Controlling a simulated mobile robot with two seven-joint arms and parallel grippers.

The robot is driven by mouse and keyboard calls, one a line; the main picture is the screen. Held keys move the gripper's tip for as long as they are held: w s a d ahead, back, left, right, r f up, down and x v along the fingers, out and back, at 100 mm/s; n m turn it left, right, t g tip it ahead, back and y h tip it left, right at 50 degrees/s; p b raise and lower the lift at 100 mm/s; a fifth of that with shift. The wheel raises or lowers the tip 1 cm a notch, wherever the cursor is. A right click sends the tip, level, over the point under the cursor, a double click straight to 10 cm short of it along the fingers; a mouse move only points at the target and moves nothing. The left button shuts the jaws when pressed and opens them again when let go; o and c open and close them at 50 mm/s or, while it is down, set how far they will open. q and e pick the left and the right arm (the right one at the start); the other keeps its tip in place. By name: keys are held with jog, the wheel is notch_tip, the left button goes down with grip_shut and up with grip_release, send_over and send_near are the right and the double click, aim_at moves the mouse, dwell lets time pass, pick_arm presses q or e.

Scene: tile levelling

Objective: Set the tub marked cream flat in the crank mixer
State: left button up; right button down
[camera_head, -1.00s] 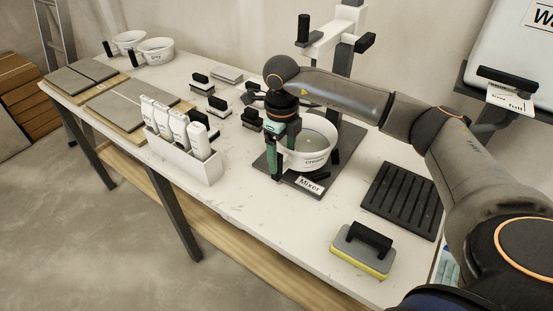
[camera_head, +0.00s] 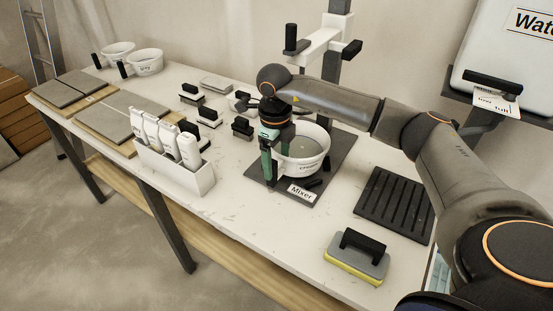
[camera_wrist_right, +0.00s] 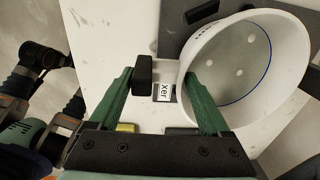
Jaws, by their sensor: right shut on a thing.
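The white tub marked cream (camera_head: 312,166) is at the crank mixer, over its dark base plate (camera_head: 335,160) behind the "Mixer" label (camera_head: 302,192). I cannot tell if its bottom rests flat. My right gripper (camera_head: 267,168) is shut on the tub at its left side. In the right wrist view the tub (camera_wrist_right: 295,60) is at the right, its rim sloping in the picture. A black handle-like block (camera_wrist_right: 143,75) lies between the green fingers (camera_wrist_right: 165,85), against the left one; the right finger overlaps the tub's wall. My left gripper does not show in the head view.
The mixer's white and black crank head (camera_head: 325,42) stands behind the tub. A black ribbed tray (camera_head: 395,205) and a sponge float (camera_head: 357,257) lie to the right. A white rack of tubes (camera_head: 175,165), several black-handled tools and two other tubs (camera_head: 146,62) are to the left.

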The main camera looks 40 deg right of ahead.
jog(key=shift+f+b, duration=0.7)
jog(key=shift+f, duration=0.35)
dwell(1.0)
grip_release()
jog(key=shift+s+f, duration=0.1)
jog(key=shift+r, duration=0.4)
notch_tip(320, 180, up, 12)
jog(key=shift+a, duration=0.3)
jog(key=shift+s+f, duration=0.1)
jog(key=shift+s, duration=0.05)
